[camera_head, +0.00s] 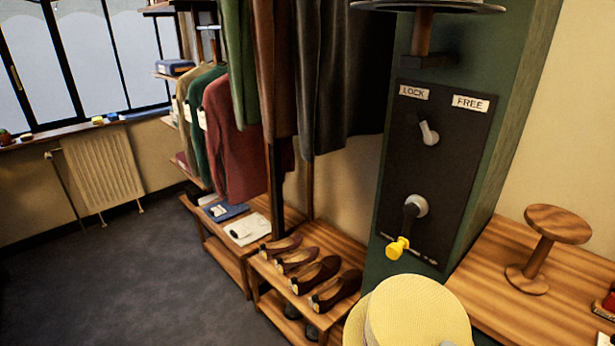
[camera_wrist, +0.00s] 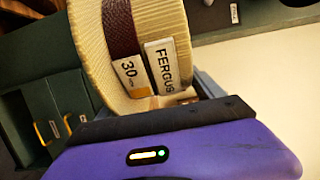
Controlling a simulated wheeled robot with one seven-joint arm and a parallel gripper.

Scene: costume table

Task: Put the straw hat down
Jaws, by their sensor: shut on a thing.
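The straw hat (camera_head: 415,310) is pale yellow and shows at the bottom edge of the head view, its lower part cut off. In the wrist view the straw hat (camera_wrist: 160,35) fills the upper middle, tilted, with a dark brown band and white tags reading "30" and "FERGUS". My gripper (camera_wrist: 178,99) is shut on the hat, at its near edge behind the purple wrist housing. The exact finger contact is partly hidden. In the head view the hat is in front of the wooden counter (camera_head: 495,300) and the green post.
A round wooden hat stand (camera_head: 558,223) stands empty on the counter at right. The green post (camera_head: 500,150) carries a dark panel (camera_head: 435,165) with levers, labelled LOCK and FREE. A shoe rack (camera_head: 300,262) and hanging clothes (camera_head: 235,140) are left.

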